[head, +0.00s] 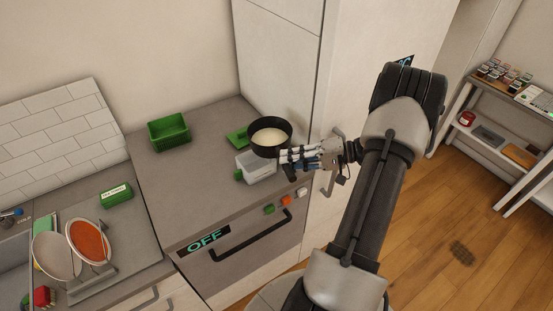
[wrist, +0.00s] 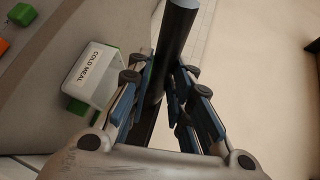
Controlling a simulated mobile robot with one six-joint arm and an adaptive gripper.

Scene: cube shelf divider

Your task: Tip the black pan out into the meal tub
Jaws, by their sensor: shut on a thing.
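The black pan (head: 263,151) is level in the head view, with a pale, cream-coloured content (head: 270,136) inside. My gripper (head: 284,156) is shut on its dark handle, which runs between the fingers in the wrist view (wrist: 178,28). The meal tub (head: 257,169) is a pale, see-through box on the counter, just in front of the pan. In the wrist view the tub (wrist: 92,88) is labelled COLD MEAL, stands left of my fingers and looks open. The pan's bowl is out of the wrist view. I cannot tell how high the pan is above the counter.
A green bin (head: 170,132) stands at the back of the counter (head: 190,185). A flat green piece (head: 237,138) lies left of the pan. A tall pale cabinet (head: 278,60) rises behind the pan. Coloured buttons (head: 286,200) line the front edge.

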